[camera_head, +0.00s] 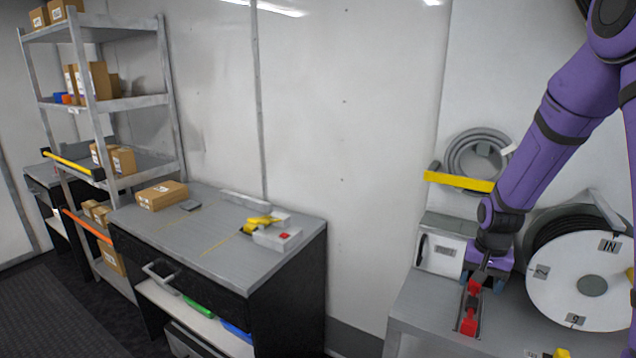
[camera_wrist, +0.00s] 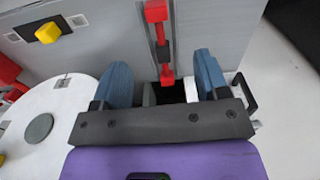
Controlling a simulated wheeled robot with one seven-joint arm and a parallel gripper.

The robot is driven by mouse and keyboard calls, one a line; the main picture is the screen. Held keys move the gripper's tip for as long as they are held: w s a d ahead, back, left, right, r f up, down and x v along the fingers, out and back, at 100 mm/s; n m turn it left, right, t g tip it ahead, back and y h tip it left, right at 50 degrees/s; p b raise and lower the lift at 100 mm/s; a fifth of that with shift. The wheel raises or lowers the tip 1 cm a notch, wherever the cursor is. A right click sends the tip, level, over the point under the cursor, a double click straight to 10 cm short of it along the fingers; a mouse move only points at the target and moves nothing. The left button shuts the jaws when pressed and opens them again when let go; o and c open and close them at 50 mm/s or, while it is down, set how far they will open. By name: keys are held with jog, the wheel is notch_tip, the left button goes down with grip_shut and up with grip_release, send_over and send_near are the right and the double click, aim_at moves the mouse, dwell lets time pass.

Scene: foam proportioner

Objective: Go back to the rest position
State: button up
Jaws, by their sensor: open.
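My gripper (camera_head: 487,268) is at the end of my purple arm, low over the grey bench at the right in the head view. In the wrist view my gripper (camera_wrist: 163,75) shows two blue fingers spread apart with nothing held between them. A red lever (camera_head: 470,312) sits in a dark slot in the bench top, just in front of the gripper. In the wrist view the red lever (camera_wrist: 156,14) runs along the slot toward the gap between the fingers. I cannot tell whether a finger touches it.
A white reel (camera_head: 583,282) stands right of my gripper, close to it. A light grey box with a black handle (camera_head: 440,250) stands behind-left. A yellow bar (camera_head: 459,182) and coiled hose (camera_head: 479,157) are on the wall. A workbench (camera_head: 215,235) and shelves stand left.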

jog(key=s+a+r+n+t, duration=0.1)
jog(key=s+a+r+n, duration=0.3)
jog(key=r, duration=0.6)
jog(key=s+a+r+m+t, duration=0.1)
jog(key=s+a+r, duration=0.3)
jog(key=r, duration=0.6)
jog(key=s+a+r+n+t, duration=0.1)
jog(key=s+r, duration=0.3)
jog(key=s, duration=0.4)
jog(key=s+a+r+n+t, duration=0.1)
jog(key=s+r, duration=0.3)
jog(key=s, duration=0.5)
jog(key=shift+s+a+n+t, duration=0.25)
jog(key=shift+a+n+t, duration=0.15)
jog(key=shift+n, duration=0.3)
